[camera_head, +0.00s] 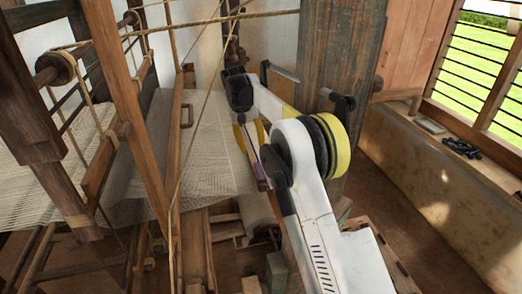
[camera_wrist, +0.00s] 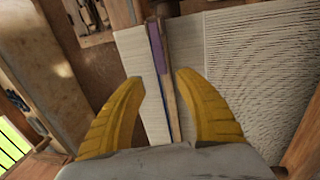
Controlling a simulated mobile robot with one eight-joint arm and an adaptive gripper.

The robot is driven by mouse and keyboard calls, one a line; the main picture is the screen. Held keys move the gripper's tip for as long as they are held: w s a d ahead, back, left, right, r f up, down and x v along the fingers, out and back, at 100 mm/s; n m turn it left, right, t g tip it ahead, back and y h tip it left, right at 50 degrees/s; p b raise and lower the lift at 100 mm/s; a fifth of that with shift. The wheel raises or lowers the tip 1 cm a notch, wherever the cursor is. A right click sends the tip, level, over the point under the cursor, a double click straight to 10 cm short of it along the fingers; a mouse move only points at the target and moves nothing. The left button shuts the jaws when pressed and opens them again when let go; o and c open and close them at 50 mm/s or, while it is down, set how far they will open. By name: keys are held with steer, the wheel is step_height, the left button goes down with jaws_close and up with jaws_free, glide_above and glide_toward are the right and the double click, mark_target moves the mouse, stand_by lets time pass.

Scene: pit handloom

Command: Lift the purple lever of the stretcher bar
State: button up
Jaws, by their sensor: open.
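The purple lever (camera_wrist: 157,48) lies along the narrow wooden stretcher bar (camera_wrist: 173,75) in the wrist view. A small purple part of the lever (camera_head: 264,174) shows beside my arm in the head view. The bar lies over pale cloth (camera_wrist: 134,60). My gripper (camera_wrist: 159,77) is open, with its two yellow fingers on either side of the bar in the picture. The lever is slightly beyond the fingertips, and nothing is seen held. I cannot tell the height of the fingers above the bar. In the head view, my arm hides part of the bar.
The loom's wooden posts and beams (camera_head: 130,110) stand at the left, with ropes (camera_head: 195,125) crossing in front. Pale warp threads (camera_head: 205,150) stretch left of my gripper. A thick post (camera_head: 345,60) stands behind my arm. A ledge (camera_head: 440,150) runs below the window at right.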

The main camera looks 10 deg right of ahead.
mark_target(257, 166)
steer(key=f, duration=0.3)
steer(key=d+f, duration=0.1)
steer(key=f, duration=0.6)
steer(key=shift+s+d+b, duration=0.2)
steer(key=shift+d+b, duration=0.15)
steer(key=shift+b, duration=0.05)
jaws_close()
